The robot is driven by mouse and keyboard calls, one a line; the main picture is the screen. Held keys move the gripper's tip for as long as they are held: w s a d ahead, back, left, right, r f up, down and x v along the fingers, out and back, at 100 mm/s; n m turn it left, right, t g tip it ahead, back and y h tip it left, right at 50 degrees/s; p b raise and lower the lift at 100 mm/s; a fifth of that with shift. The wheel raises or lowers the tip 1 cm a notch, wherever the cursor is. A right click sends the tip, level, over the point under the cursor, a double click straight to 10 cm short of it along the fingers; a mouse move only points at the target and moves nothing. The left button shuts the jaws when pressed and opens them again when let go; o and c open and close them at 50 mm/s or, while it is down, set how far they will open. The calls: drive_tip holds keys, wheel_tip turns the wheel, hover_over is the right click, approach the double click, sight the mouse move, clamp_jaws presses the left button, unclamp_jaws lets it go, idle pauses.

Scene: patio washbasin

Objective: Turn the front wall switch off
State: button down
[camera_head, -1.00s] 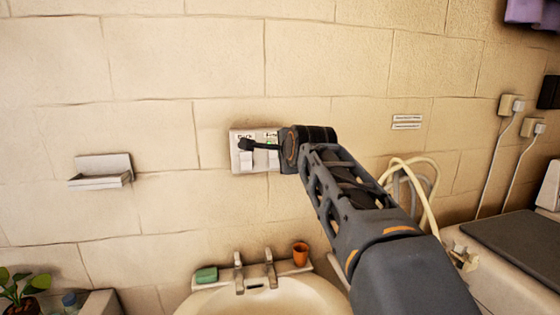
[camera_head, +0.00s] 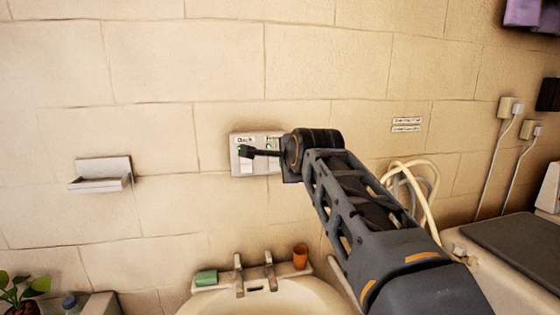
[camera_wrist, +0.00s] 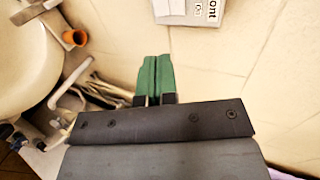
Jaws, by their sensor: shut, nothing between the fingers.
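A white double switch plate (camera_head: 235,166) is on the wall above the basin, with a "Back" label on its left half and a partly covered label on its right half. The front wall switch (camera_head: 274,167) is on the right half, partly hidden by my gripper and wrist. My gripper (camera_head: 244,151) is shut and empty; its tips overlap the left half in the head view. In the wrist view, the green fingers (camera_wrist: 155,60) are together, below and left of the plate (camera_wrist: 188,12), which reads "ont". Contact cannot be told; the switch positions are unclear.
Below are the basin (camera_head: 210,295), its taps (camera_head: 239,272), a green soap (camera_head: 206,277) and an orange cup (camera_head: 300,256). A soap shelf (camera_head: 100,182) is on the wall at left. Hoses (camera_head: 428,185) hang at right.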

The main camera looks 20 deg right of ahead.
sight(275, 167)
drive_tip(key=p+x, duration=0.4)
drive_tip(key=x, duration=1)
drive_tip(key=shift+f, duration=0.1)
